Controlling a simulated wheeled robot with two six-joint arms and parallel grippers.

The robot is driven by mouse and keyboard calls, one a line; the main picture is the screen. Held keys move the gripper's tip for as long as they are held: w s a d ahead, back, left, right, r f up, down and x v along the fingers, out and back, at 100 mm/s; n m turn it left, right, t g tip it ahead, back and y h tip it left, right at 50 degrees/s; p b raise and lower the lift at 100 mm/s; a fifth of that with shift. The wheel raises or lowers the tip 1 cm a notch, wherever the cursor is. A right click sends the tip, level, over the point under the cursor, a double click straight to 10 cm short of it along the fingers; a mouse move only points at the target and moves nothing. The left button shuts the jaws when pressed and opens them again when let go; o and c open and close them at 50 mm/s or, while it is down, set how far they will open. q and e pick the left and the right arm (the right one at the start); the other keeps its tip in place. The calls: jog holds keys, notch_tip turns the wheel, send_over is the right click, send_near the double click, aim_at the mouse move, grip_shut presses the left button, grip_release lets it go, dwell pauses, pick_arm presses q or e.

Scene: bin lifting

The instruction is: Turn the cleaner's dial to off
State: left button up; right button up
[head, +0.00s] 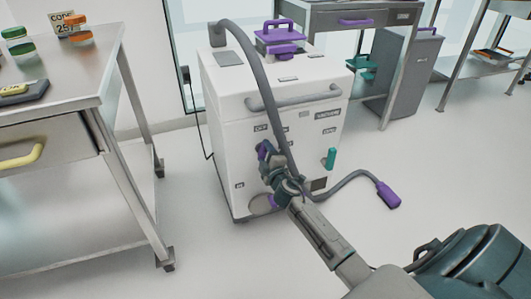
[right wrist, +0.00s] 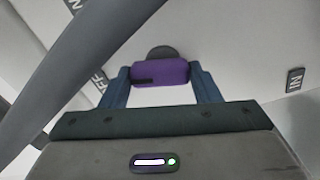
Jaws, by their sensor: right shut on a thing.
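The cleaner (head: 225,118) is a white box-shaped machine on the floor in the middle of the head view. Its dial has a purple handle (right wrist: 160,73), seen in the right wrist view with a black mark on its left part and a dark round base behind it. My right gripper (head: 268,155) is at the cleaner's front face, and its two blue fingers (right wrist: 160,82) are shut on the dial's purple handle, one on each side. In the head view the gripper covers much of the dial. Labels ending in "FF" (right wrist: 99,86) and "IN" (right wrist: 295,79) show beside it. My left gripper is not in view.
A grey hose (head: 262,75) arches from the cleaner's top down past its front, close to my right gripper, and ends in a purple nozzle (head: 388,195) on the floor. A teal handle (head: 330,158) sticks out at the right. A metal table (head: 75,75) stands at the left.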

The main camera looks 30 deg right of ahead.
jog(key=shift+a+n, duration=0.1)
jog(key=shift+n, duration=1.3)
jog(key=shift+p, duration=0.3)
jog(key=shift+f+n, duration=0.1)
jog(key=shift+n, duration=0.2)
jog(key=o, duration=1)
jog(key=v, duration=1)
jog(key=shift+s+a, duration=0.15)
jog(key=shift+s, duration=0.2)
